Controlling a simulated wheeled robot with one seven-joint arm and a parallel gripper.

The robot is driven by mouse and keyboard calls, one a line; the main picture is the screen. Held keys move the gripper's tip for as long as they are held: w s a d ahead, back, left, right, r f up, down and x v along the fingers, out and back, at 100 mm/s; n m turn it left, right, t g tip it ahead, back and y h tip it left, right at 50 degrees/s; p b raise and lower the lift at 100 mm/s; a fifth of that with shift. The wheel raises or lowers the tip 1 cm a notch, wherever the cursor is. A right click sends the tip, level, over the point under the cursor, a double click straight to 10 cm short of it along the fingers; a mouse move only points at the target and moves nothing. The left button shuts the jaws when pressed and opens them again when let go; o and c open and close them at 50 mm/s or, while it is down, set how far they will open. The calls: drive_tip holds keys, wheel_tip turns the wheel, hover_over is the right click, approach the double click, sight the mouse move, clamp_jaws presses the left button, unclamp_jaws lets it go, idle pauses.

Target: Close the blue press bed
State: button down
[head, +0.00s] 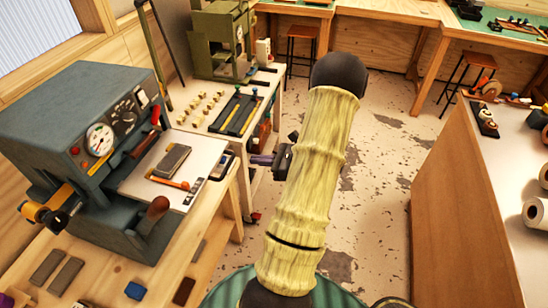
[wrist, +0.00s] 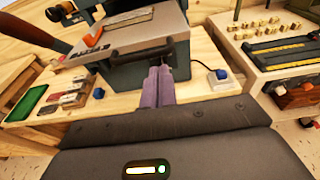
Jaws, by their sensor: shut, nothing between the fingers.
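The blue-grey press (head: 85,110) stands on the wooden bench at the left, with a gauge and knobs on its face. Its pale flat bed (head: 143,192) sticks out of the front towards the right. A grey block and an orange-tipped piece lie on the bed. The bed's dark handle (head: 228,165) is at its right edge; it also shows in the wrist view (wrist: 125,52). My gripper (head: 259,160) is just right of the handle. In the wrist view its purple fingers (wrist: 160,72) are together and empty, at the handle's right part. I cannot tell whether they touch it.
A lever with a brown knob (head: 158,207) stands in front of the press. Small blocks lie on the bench front. A second bench with a green machine (head: 222,40) and a dark tray (head: 237,114) is behind. A wooden counter (head: 455,190) stands right; floor between is clear.

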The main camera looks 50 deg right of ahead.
sight(233, 158)
drive_tip(key=p+x, duration=0.1)
drive_tip(key=x, duration=0.3)
drive_tip(key=shift+w+a+r+p, duration=0.1)
drive_tip(key=shift+w+a+p, duration=0.05)
drive_tip(key=shift+p, duration=0.15)
drive_tip(key=shift+w+a+f, duration=0.15)
drive_tip(key=shift+w+f, duration=0.1)
drive_tip(key=shift+w, duration=0.35)
drive_tip(key=shift+a, duration=0.1)
